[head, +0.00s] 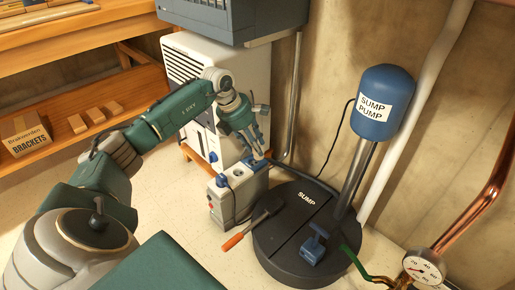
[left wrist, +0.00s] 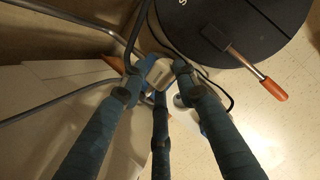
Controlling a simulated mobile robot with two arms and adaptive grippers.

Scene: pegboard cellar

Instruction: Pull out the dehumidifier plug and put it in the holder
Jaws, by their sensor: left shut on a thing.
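My left gripper (head: 254,152) is at the back top of a grey socket box (head: 226,207), its fingers pointing down. It is shut on a blue plug (head: 259,164), which is mostly hidden by the fingers. I cannot tell whether this plug still sits in the box. In the left wrist view the fingers (left wrist: 160,78) close around a pale thing (left wrist: 161,72) with a dark cable beside it. Another blue plug (head: 221,181) sits on top of the box, at its front. The white cabinet (head: 238,68) behind may be the dehumidifier. I cannot make out the holder for certain. My right gripper is out of view.
A black sump lid (head: 285,225) lies right of the box, with a blue-handled thing (head: 313,248) on it. The blue sump pump (head: 383,102) rises behind. A pressure gauge (head: 423,268) stands front right.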

